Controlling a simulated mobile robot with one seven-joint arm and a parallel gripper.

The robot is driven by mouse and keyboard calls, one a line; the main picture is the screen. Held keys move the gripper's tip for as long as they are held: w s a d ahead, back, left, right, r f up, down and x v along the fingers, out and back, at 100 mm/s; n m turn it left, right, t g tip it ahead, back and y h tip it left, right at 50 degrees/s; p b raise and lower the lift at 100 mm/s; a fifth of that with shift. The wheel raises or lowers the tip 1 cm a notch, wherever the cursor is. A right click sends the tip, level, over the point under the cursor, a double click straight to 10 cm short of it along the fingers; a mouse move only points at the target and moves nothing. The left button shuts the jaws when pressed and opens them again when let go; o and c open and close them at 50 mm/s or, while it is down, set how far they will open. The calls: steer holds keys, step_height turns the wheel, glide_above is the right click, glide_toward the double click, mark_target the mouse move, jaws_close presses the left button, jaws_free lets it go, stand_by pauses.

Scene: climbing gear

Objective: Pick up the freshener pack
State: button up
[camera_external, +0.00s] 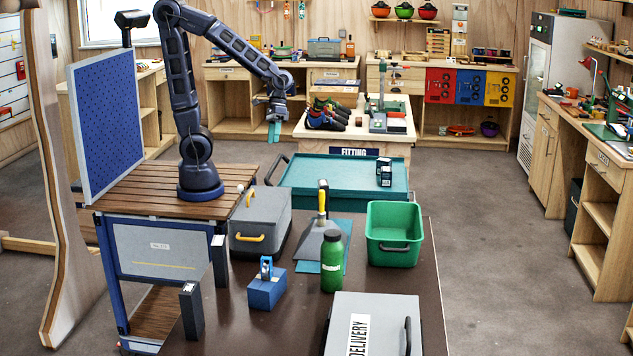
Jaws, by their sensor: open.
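No thing in view is clearly labelled as the freshener pack. Two small dark packs with pale labels (384,172) stand close together on the right part of the teal tray-topped cart (320,178); they may include it, but I cannot read them. My gripper (274,131) hangs pointing down at the end of the raised arm, above and behind the cart, left of the fitting bench. It is open, and a teal shape shows at its tips; I cannot tell whether this is its fingers. It is well apart from the dark packs, up and to their left.
The dark front table holds a grey toolbox (261,222), dustpan (316,246), green bottle (332,262), green bin (394,218), blue box (266,292) and delivery case (374,326). Shoes (328,112) lie on the fitting bench (397,137). The floor at right is clear.

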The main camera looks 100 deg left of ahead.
steer(key=w+d+f+n+g+h, duration=0.1)
steer(key=w+d+f+n+h, duration=0.2)
steer(key=w+f+n+h, duration=0.4)
steer(key=n+t+h, duration=0.5)
steer(key=n, duration=0.2)
glide_toward(322, 188)
steer(key=d+r, duration=0.3)
steer(key=shift+d+r, duration=0.3)
steer(key=shift+r, duration=0.05)
steer(key=shift+w+a+f+n+t+h, duration=0.3)
steer(key=shift+w+f+n+t+h, duration=0.1)
steer(key=shift+w+n, duration=0.25)
steer(key=w+d+f, duration=0.1)
steer(key=d+f, duration=0.4)
steer(key=f, duration=0.1)
steer(key=shift+f, duration=0.4)
steer(key=c, duration=1.1)
